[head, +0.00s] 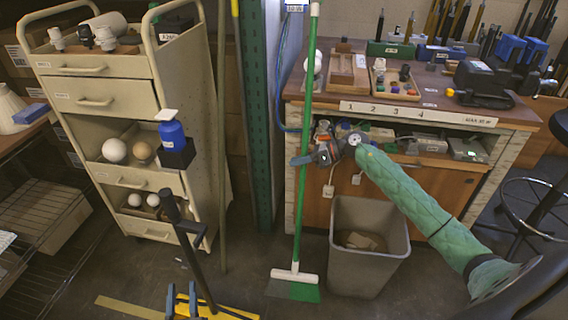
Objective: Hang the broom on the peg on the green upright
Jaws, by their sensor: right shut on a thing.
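The broom has a long green handle (309,75) with a white block and a green-and-dark bristle head (293,286) low near the floor. It stands nearly upright; I cannot tell if the bristles touch the floor. My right gripper (302,159), on the green-sleeved arm, is shut on the handle around its middle. The green upright (254,110) is a perforated post left of the broom, with a gap between them at gripper height. I cannot make out its peg clearly. My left gripper (181,290) shows only as two spread blue fingertips at the bottom edge, empty.
A beige drawer cart (97,103) stands left. A workbench (440,99) with tools is behind my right arm, with a grey bin (366,285) below. A black T-handled pole (186,245) rises near my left gripper. A thin pole (221,130) stands beside the cart.

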